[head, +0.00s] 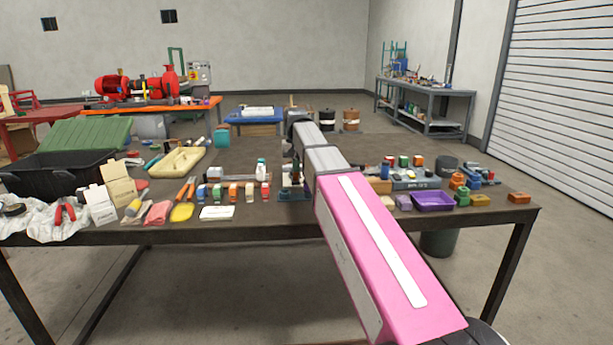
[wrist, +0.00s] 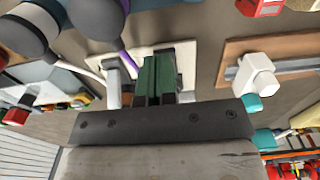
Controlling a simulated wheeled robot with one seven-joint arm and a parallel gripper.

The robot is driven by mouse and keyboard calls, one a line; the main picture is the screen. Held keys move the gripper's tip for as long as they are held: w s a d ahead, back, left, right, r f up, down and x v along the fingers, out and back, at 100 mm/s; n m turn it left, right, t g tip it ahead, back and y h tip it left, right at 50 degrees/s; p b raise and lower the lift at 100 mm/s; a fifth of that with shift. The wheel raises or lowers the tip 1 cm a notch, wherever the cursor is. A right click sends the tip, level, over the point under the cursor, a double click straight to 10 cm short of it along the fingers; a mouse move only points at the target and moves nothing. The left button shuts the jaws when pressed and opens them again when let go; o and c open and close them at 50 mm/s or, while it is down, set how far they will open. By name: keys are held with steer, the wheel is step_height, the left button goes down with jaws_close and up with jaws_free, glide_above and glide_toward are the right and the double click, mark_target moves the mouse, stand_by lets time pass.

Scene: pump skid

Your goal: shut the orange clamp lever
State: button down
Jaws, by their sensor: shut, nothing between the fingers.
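I cannot make out the orange clamp lever for certain in either view. In the head view, a small fixture on a dark blue base (head: 293,195) stands at the table's front edge, partly behind my arm; it may be the clamp, but its details are too small to tell. My gripper (wrist: 158,85) shows in the wrist view with its dark green fingers together and nothing held. The fingers lie over a pale plate (wrist: 187,72). In the head view my pink and grey arm hides the gripper.
The dark table (head: 260,150) is crowded at both sides. A white block on a wooden board (wrist: 258,75) is right of my fingers in the wrist view. Screwdrivers (head: 187,188) and a white card (head: 216,212) lie left of the fixture; a purple tray (head: 433,201) lies right.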

steer(key=shift+w+d+f, duration=0.1)
steer(key=shift+w+f, duration=0.05)
steer(key=shift+f, duration=0.7)
steer(key=shift+w+a+r, duration=0.1)
steer(key=shift+w+r, duration=0.05)
steer(key=shift+w, duration=0.45)
steer(key=shift+w+a+r, duration=0.1)
steer(key=shift+w, duration=0.5)
steer(key=shift+w+d+f, duration=0.3)
steer(key=shift+w+f, duration=0.05)
steer(key=shift+w, duration=0.3)
steer(key=shift+s+d, duration=0.1)
steer(key=shift+s, duration=0.1)
steer(key=shift+s+r, duration=0.15)
steer(key=shift+s, duration=0.2)
steer(key=shift+s+r, duration=0.35)
steer(key=shift+r, duration=0.45)
steer(key=shift+w+a+r, duration=0.2)
steer(key=shift+r, duration=0.35)
steer(key=shift+w+a+r, duration=0.1)
steer(key=shift+w+r, duration=0.05)
steer(key=shift+r, duration=1.45)
